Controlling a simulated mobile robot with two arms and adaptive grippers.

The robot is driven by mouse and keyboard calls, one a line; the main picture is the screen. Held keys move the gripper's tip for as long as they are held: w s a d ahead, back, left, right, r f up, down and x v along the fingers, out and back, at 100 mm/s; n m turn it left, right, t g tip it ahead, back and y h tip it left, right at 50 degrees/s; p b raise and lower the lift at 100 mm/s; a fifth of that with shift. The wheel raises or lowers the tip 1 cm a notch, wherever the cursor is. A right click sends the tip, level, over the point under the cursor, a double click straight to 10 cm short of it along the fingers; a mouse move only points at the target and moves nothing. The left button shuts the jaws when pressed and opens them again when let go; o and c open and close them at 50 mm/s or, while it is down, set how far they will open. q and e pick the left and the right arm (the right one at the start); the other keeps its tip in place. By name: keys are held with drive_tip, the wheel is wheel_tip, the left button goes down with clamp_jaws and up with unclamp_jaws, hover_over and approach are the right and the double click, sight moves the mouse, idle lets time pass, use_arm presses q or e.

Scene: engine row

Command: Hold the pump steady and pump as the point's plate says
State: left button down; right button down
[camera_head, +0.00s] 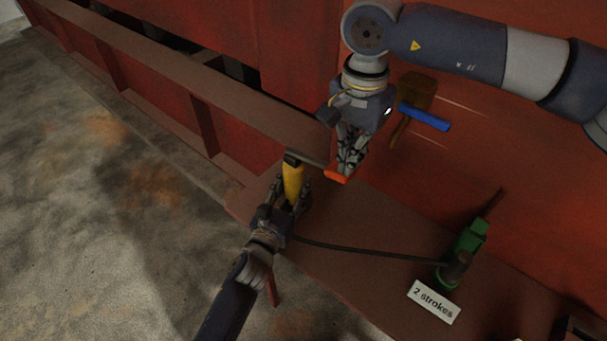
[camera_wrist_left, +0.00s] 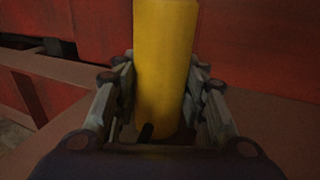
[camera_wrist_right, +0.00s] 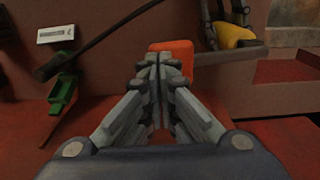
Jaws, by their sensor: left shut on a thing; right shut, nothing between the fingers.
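The yellow pump (camera_head: 292,182) stands at the edge of the red-brown ledge. My left gripper (camera_head: 284,196) is shut around its barrel, which also fills the middle of the left wrist view (camera_wrist_left: 165,70). A lever runs from the pump's dark head to an orange grip (camera_head: 337,176). My right gripper (camera_head: 347,166) is shut and empty, its fingertips at the orange grip. In the right wrist view the grip (camera_wrist_right: 179,62) shows behind the closed fingers; I cannot tell whether they touch. The white plate (camera_head: 434,299) reads "2 strokes".
A dark hose (camera_head: 370,251) runs along the ledge from the pump to a green fitting (camera_head: 468,243) near the plate. A blue-handled part (camera_head: 424,117) is by the red wall behind my right gripper. The stained floor at the left is clear.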

drive_tip(key=shift+f, duration=2.35)
drive_tip(key=shift+r, duration=2.4)
use_arm(q)
drive_tip(key=c, duration=0.9)
unclamp_jaws()
drive_tip(key=shift+s, duration=0.1)
